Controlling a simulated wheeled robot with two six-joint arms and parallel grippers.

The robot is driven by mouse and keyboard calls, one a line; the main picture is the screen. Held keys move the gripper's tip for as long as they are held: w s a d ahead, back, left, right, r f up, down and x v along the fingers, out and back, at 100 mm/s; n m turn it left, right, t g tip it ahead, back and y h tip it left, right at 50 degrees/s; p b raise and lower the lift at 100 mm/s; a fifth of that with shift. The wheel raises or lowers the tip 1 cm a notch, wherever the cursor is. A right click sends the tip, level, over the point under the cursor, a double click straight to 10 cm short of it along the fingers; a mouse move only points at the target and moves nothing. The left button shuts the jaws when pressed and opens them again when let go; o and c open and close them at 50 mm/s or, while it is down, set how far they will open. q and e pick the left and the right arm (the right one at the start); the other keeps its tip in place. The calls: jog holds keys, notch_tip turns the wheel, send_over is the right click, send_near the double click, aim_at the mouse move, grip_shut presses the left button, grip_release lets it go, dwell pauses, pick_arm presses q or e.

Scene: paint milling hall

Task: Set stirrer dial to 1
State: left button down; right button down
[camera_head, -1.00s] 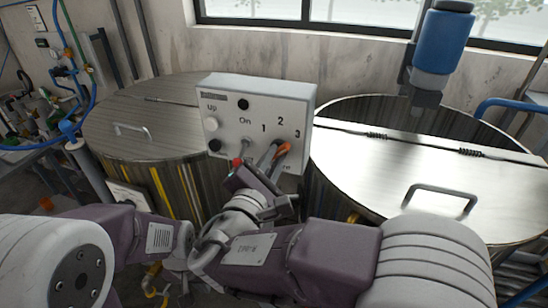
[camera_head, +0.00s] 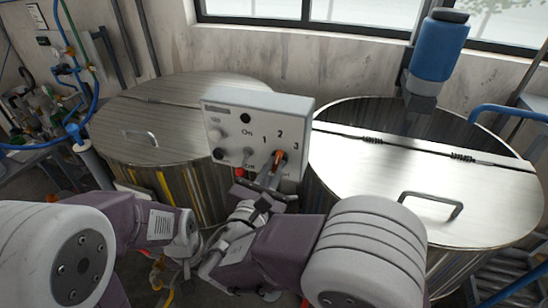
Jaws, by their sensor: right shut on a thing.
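The stirrer dial (camera_head: 279,157) has an orange pointer on the lower right of the face, under the numbers. The pointer stands nearly upright, roughly towards the 2. My right gripper (camera_head: 272,176) reaches the dial from below and is shut on it, hiding its lower part. My left arm shows at the lower left, but its gripper jaws cannot be made out.
A lidded steel vat (camera_head: 185,110) stands on the left and another (camera_head: 400,165) on the right, with a raised handle. A toggle (camera_head: 248,153) and knobs sit close left of the dial.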

jog(key=n+p, duration=0.6)
jog(key=p, duration=0.1)
jog(key=n+p, duration=0.2)
jog(key=p, duration=0.1)
jog(key=shift+r+n, duration=0.35)
jog(key=shift+n, duration=0.05)
jog(key=shift+f+n+p, duration=0.2)
jog(key=shift+n+p, duration=1.1)
jog(key=shift+p, duration=0.3)
jog(key=c, duration=1.4)
grip_release()
jog(key=shift+c, duration=0.2)
jog(key=shift+f, duration=0.1)
